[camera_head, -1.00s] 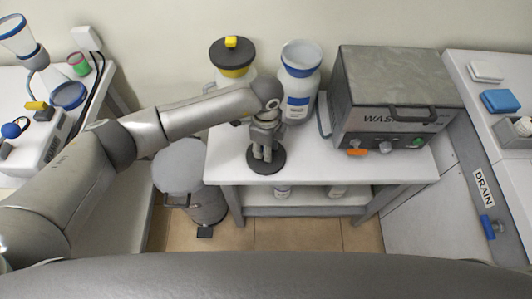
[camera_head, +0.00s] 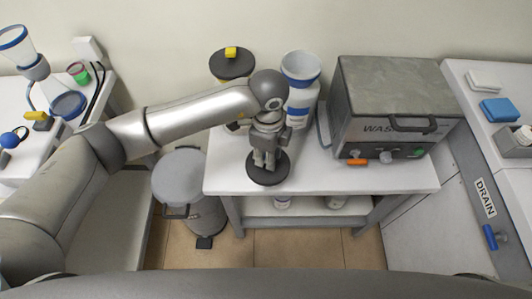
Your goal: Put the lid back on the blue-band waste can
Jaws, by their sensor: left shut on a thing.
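The blue-band waste can (camera_head: 298,112), white with a blue rim and a blue band, stands at the back of the white table and its top is uncovered. A dark round lid (camera_head: 268,174) is near the table's front edge, in front of the can and apart from it. My left gripper (camera_head: 266,162) points down over the lid and is shut on it from above. The grip point and the lid's knob are hidden by the fingers. I cannot tell whether the lid touches the table. My right gripper is not in view.
A yellow-band can with a dark lid (camera_head: 232,66) and yellow knob stands left of the blue-band can, partly behind my arm. A grey WASTE box (camera_head: 395,95) fills the table's right side. A pedal bin (camera_head: 180,178) stands at left. The table's front right strip (camera_head: 360,178) is clear.

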